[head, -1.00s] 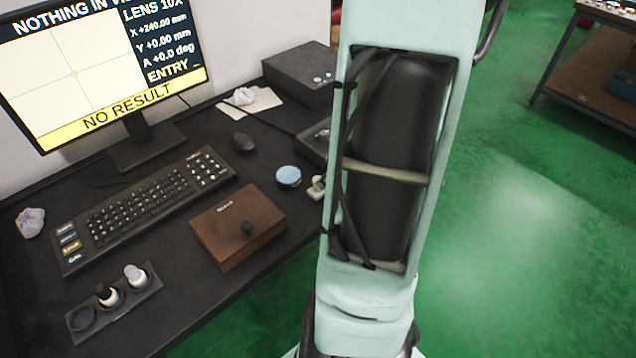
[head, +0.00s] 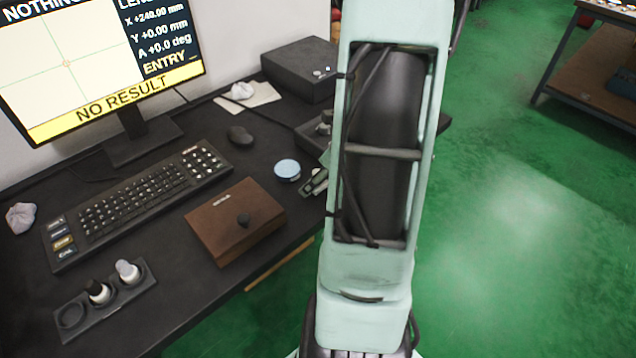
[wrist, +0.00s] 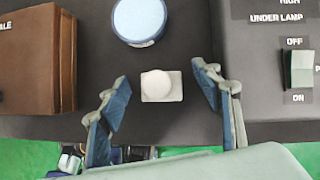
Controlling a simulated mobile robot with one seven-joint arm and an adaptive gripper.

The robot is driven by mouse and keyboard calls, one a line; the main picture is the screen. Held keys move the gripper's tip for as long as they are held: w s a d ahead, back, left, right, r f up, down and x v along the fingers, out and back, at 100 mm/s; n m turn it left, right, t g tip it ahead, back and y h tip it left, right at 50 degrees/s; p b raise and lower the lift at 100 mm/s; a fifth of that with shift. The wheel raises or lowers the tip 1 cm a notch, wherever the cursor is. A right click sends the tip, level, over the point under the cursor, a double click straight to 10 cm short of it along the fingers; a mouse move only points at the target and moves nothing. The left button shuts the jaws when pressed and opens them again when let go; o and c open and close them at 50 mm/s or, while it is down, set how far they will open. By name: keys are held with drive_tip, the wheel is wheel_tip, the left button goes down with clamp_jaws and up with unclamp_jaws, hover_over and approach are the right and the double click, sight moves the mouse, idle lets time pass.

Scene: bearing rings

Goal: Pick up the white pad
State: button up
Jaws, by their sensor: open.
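The white pad (wrist: 149,96) shows in the wrist view as a small pale square with a round white bump on top. It rests on the dark desk just in front of a round tin with a pale blue top (wrist: 140,18). My gripper (wrist: 160,80) is open, with one blue-padded finger on each side of the pad and visible gaps between. I cannot tell how high the fingertips are above the desk. In the head view my arm hides much of this area, and the pad is hard to make out beside the tin (head: 287,169).
A brown box (head: 235,222) stands left of the gripper, and a dark lamp switch box (wrist: 265,90) lies to the right. The desk's front edge is close, with green floor below. A keyboard (head: 135,200), mouse (head: 240,136) and bottle holder (head: 105,305) are farther left.

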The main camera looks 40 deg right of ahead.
drive_tip(key=c, duration=1.3)
drive_tip(key=shift+r, duration=0.1)
